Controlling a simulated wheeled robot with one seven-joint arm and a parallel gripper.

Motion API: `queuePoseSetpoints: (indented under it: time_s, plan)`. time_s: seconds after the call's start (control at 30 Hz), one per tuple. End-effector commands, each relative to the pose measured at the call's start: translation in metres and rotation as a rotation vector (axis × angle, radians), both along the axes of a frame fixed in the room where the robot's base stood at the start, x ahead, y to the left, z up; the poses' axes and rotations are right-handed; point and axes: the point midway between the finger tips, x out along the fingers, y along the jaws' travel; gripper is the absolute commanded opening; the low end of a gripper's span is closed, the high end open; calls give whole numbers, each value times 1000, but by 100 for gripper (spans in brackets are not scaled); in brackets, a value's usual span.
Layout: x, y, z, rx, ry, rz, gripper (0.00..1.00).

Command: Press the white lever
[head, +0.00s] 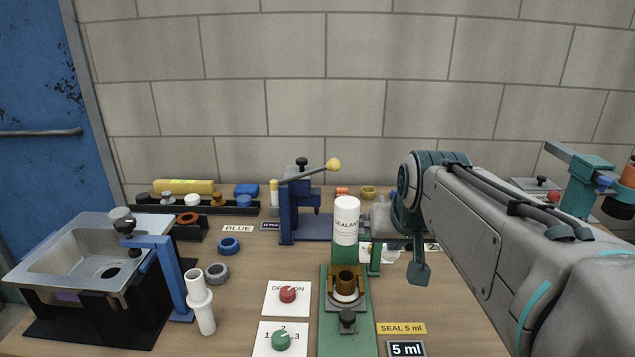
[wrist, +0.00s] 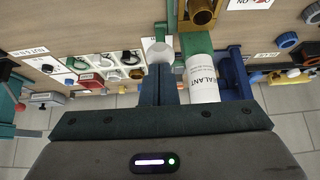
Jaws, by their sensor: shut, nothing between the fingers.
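A pale, round-ended piece (head: 381,215), which looks like the white lever, sticks out to the right of the white sealant bottle (head: 345,220) on the green dispenser stand (head: 328,310). In the wrist view its pale end (wrist: 156,50) shows just beyond my fingertips, beside the sealant bottle (wrist: 204,80). My gripper (head: 418,276) points down to the right of the stand, with its fingers shut and empty. The shut fingertips (wrist: 160,70) look close to the pale piece; I cannot tell whether they touch it. Part of the piece is hidden by the bottle.
A brass fitting (head: 346,281) sits in front of the bottle. Left are a red knob (head: 288,294), a green knob (head: 282,340), a white pipe (head: 201,305) and a sink (head: 80,245). A blue press (head: 290,215) stands behind. My arm covers the right side.

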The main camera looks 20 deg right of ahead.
Motion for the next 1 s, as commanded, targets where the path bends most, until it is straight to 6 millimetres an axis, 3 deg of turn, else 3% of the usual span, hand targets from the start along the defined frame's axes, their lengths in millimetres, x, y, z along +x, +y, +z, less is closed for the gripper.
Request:
queuePoseSetpoints:
  time_s: [0.57,0.67,0.9,1.0]
  plan:
    - [-1,1,-3,4,11,1,0]
    - [-1,1,5,3,9,1,0]
    - [0,1,46,0,2,2,0]
    - [-7,-13,58,1,0,0,0]
